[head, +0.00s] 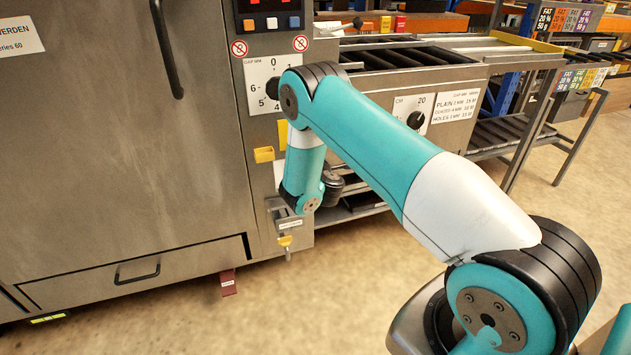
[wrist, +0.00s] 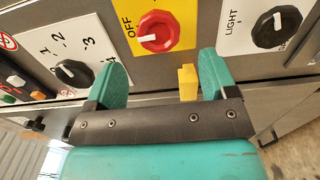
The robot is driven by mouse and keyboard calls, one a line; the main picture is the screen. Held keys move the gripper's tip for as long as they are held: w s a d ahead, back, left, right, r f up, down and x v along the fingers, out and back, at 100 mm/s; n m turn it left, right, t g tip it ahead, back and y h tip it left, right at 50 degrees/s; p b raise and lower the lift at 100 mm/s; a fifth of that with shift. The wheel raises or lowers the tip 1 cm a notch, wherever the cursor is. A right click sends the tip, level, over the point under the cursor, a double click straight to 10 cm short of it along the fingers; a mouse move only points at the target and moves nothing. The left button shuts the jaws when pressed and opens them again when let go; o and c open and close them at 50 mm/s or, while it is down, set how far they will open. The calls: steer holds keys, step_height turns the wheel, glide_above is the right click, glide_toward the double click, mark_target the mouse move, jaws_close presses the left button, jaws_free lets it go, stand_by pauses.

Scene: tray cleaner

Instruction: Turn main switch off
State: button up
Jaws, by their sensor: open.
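The main switch (wrist: 157,27) is a round red knob on a yellow plate (wrist: 181,12), at the top middle of the wrist view. The word OFF is printed left of the knob, and a white mark on the knob points left and slightly down. In the head view my arm hides the knob; a bit of yellow plate (head: 282,131) shows beside it. My gripper (wrist: 162,76) is open, its two teal fingers apart below the switch in the wrist view. The knob appears ahead of the gap, with no visible contact. In the head view the fingers are hidden.
A yellow block (wrist: 188,82) juts out near the right finger. A numbered dial (wrist: 74,73) is at the left and a black LIGHT knob (wrist: 276,29) at the right. The steel machine door (head: 120,130) fills the head view's left; open floor (head: 330,300) lies in front.

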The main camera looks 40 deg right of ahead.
steer(key=b+v, duration=1)
steer(key=b, duration=0.7)
steer(key=shift+s+r, duration=0.1)
